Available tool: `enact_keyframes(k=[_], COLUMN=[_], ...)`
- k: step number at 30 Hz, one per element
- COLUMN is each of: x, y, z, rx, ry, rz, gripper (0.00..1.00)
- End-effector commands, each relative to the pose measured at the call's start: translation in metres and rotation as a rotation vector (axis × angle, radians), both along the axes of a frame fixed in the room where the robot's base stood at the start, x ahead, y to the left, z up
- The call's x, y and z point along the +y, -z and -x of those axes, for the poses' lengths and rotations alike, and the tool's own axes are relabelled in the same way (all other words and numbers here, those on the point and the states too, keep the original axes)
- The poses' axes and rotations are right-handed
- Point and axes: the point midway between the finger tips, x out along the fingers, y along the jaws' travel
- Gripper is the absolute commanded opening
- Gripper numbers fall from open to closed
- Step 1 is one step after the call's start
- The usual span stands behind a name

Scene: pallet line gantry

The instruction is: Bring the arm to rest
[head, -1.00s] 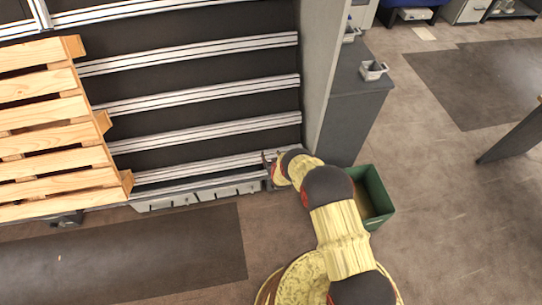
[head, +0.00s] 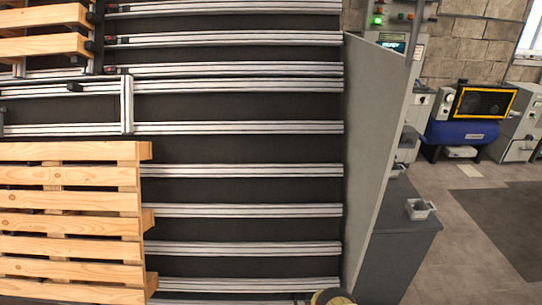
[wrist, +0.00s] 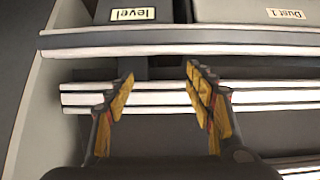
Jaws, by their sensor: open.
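My gripper (wrist: 158,88) shows in the wrist view with its two yellow-padded fingers spread apart and nothing between them. Pale rails (wrist: 260,97) of the conveyor lie beyond the fingertips. In the head view only a small part of my arm shows at the bottom edge, near the right end of the lowest rails; the gripper itself cannot be made out there.
A wooden pallet (head: 70,222) lies on the conveyor rails (head: 240,210) at left. A grey panel (head: 372,150) borders the rails at right. Labelled boxes (wrist: 255,12) top the wrist view.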

Motion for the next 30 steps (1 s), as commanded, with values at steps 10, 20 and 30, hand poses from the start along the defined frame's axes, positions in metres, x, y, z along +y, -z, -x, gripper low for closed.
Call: enact_keyframes(k=[10, 20, 30], x=[0.001, 0.002, 0.0], y=[0.012, -0.116, -0.298], z=[0.104, 0.134, 0.169], rx=[0.411, 0.665, 0.808], ry=[0.0, 0.002, 0.006], rz=[-0.007, -0.011, -0.012], gripper=[0.54, 0.54, 0.54])
